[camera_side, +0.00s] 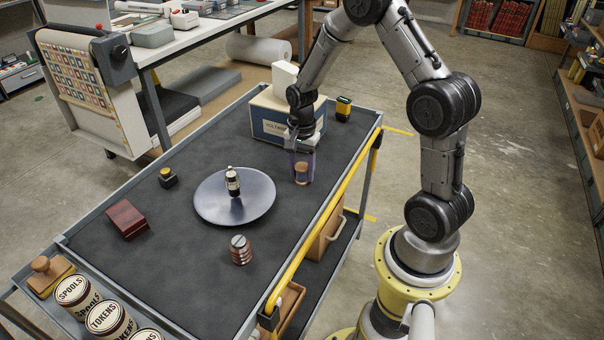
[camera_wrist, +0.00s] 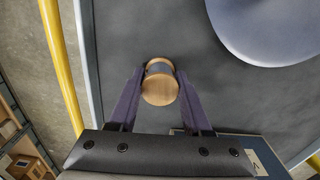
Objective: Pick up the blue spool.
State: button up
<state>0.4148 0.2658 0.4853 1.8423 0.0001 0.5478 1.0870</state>
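The spool (camera_side: 301,173) stands upright on the dark cart top, near the cart's right edge, with pale wooden ends and a dark bluish band between them. In the wrist view, the spool (camera_wrist: 160,88) sits between the purple fingertips. My gripper (camera_side: 303,162) points down over it, with a finger on each side. In the wrist view, my gripper (camera_wrist: 161,72) looks open, with only narrow gaps beside the spool. Whether either finger touches it is hard to tell.
A blue-and-white box (camera_side: 270,126) stands close behind my gripper. A reddish-brown ribbed spool (camera_side: 241,250) stands nearer the front. A yellow rail (camera_side: 325,212) runs along the cart's right edge.

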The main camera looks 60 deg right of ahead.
grip_shut()
